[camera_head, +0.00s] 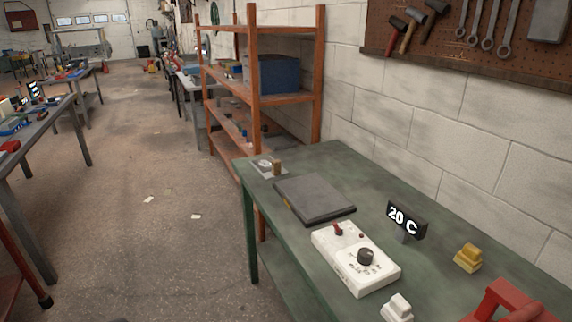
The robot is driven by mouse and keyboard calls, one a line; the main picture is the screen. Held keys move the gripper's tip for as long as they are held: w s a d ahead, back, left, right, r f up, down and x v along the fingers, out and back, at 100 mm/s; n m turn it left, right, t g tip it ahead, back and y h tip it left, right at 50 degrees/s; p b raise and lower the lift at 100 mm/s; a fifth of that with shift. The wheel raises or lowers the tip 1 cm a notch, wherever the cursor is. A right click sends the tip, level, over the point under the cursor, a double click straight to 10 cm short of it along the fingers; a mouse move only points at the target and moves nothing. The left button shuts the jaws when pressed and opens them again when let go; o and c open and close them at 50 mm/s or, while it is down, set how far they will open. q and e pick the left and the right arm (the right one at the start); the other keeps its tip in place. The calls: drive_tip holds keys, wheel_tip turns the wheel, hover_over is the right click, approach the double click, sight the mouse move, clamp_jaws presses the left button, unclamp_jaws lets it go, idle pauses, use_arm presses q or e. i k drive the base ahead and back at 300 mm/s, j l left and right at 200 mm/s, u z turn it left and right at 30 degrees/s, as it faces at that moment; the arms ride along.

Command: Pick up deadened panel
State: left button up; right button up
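A flat dark grey square panel (313,197) lies on the green bench (338,160), near its left end. It looks like the deadened panel, though I cannot tell if it is one piece or a plate on a thin black base. Neither of my grippers shows in the head view, and nothing touches the panel.
A white control box (355,260) with a black knob stands in front of the panel. A "20 C" display (406,220), a yellow block (467,257), a white block (397,308) and a red object (515,300) are nearby. An orange shelf (254,100) stands behind the bench. Open floor (150,220) lies left.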

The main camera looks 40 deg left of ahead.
sight(269, 167)
drive_tip(key=u, duration=1.5)
drive_tip(key=i+j+z, duration=0.1)
drive_tip(key=i+j, duration=0.2)
drive_tip(key=i+j+z, duration=0.15)
drive_tip(key=j, duration=0.25)
drive_tip(key=i+j+z, duration=0.1)
drive_tip(key=i+j, duration=0.25)
drive_tip(key=i+j+z, duration=0.1)
drive_tip(key=j, duration=0.4)
drive_tip(key=i, duration=0.1)
